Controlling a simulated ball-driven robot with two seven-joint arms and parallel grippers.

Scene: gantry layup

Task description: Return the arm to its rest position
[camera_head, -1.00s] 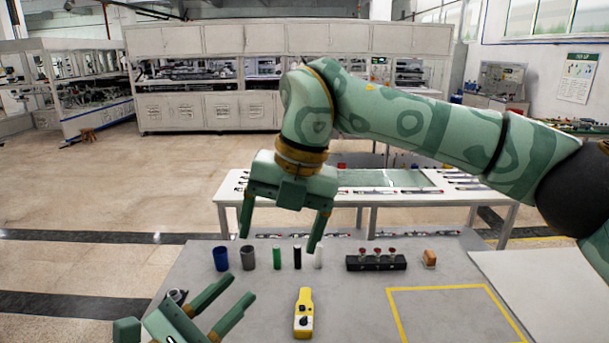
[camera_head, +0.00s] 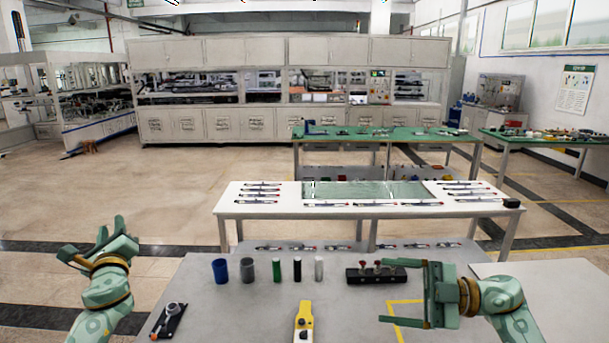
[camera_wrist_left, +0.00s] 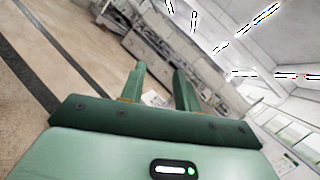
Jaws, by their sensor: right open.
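My left gripper (camera_head: 92,240) is raised beyond the left edge of the grey table (camera_head: 225,315), over the floor. Its fingers are apart and empty. The same gripper (camera_wrist_left: 158,88) shows in the left wrist view with nothing between its fingers. My right gripper (camera_head: 403,293) is over the right part of the table, its fingers apart and pointing left. Nothing shows between them. It covers part of the yellow outline (camera_head: 398,325) and is close in the picture to the black holder (camera_head: 360,276).
A blue cup (camera_head: 220,270), a grey cup (camera_head: 247,270), and green (camera_head: 277,270), black (camera_head: 297,270) and white (camera_head: 318,269) cylinders stand in a row. A yellow instrument (camera_head: 303,322) and a black device (camera_head: 170,321) lie in front. A white bench (camera_head: 270,210) stands behind.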

